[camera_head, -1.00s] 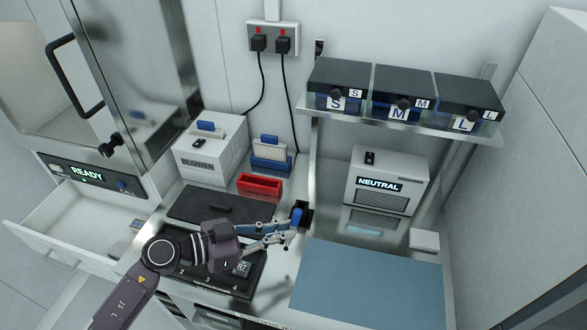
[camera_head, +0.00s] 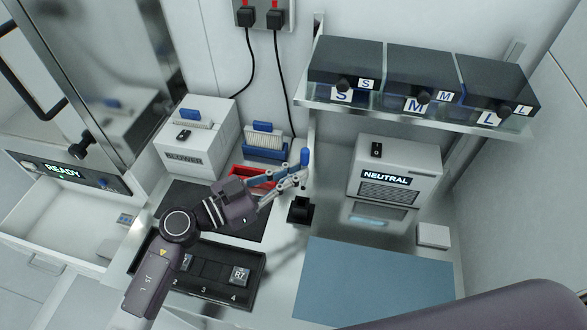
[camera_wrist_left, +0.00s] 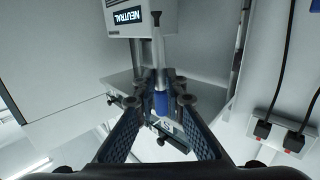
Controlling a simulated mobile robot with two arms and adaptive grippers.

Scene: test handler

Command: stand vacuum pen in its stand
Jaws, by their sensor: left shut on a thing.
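The vacuum pen (camera_head: 305,158) has a blue end, uppermost in the head view. My left gripper (camera_head: 299,172) is shut on it and holds it up above the stand. In the left wrist view the pen (camera_wrist_left: 161,100) lies between the fingertips (camera_wrist_left: 162,88), with its pale shaft and dark tip reaching towards the top of the picture. The stand (camera_head: 300,211) is a small black block on the bench, below the pen and apart from it. The pen's lower end is hard to make out in the head view. My right gripper is not in view.
A black tray (camera_head: 215,283) with chips lies at the front, beside a blue mat (camera_head: 375,285). A red bin (camera_head: 247,177) and white blower (camera_head: 195,140) stand behind. The NEUTRAL unit (camera_head: 395,172) sits right, under a shelf (camera_head: 415,118) of boxes.

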